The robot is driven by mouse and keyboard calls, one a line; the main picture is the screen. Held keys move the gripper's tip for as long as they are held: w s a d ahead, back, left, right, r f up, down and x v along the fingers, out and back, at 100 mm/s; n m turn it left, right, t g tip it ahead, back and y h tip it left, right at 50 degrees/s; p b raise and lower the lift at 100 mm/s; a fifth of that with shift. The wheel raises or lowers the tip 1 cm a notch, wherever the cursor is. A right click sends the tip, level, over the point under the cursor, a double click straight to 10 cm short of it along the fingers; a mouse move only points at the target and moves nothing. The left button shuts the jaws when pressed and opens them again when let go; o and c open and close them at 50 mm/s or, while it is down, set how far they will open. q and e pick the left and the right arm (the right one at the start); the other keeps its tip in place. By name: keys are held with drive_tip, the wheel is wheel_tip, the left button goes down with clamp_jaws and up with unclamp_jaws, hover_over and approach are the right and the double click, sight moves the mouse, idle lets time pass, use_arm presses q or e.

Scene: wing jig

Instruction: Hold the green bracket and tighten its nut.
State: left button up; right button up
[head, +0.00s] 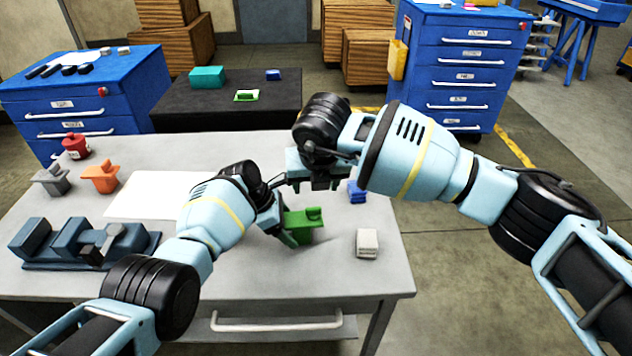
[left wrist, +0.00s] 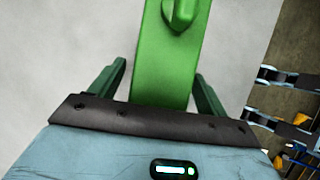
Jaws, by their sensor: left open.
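The green bracket (head: 305,228) stands on the grey table, right of my left gripper (head: 285,228). In the left wrist view the bracket (left wrist: 168,60) runs between the two fingers of my left gripper (left wrist: 160,85). Those fingers are open, with a gap on each side of the bracket. A raised green knob shows on the bracket's upper part. I cannot make out its nut. My right gripper (head: 318,180) is above the table, behind the bracket and apart from it. Its fingers are too small and dark to tell open from shut.
A white block (head: 367,243) and a small blue part (head: 356,192) lie right of the bracket. A dark blue fixture (head: 85,243), an orange part (head: 101,176), a grey part (head: 50,180) and a red part (head: 75,146) stand at left. A white sheet (head: 150,195) lies flat.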

use_arm(q)
drive_tip(key=p+v, duration=0.2)
drive_tip(key=v, duration=0.5)
drive_tip(key=shift+a+r, duration=0.15)
drive_tip(key=shift+r, duration=0.25)
use_arm(e)
wheel_tip(320, 180, up, 7)
drive_tip(key=t, duration=0.1)
drive_tip(key=shift+r, duration=0.15)
drive_tip(key=shift+s, duration=0.1)
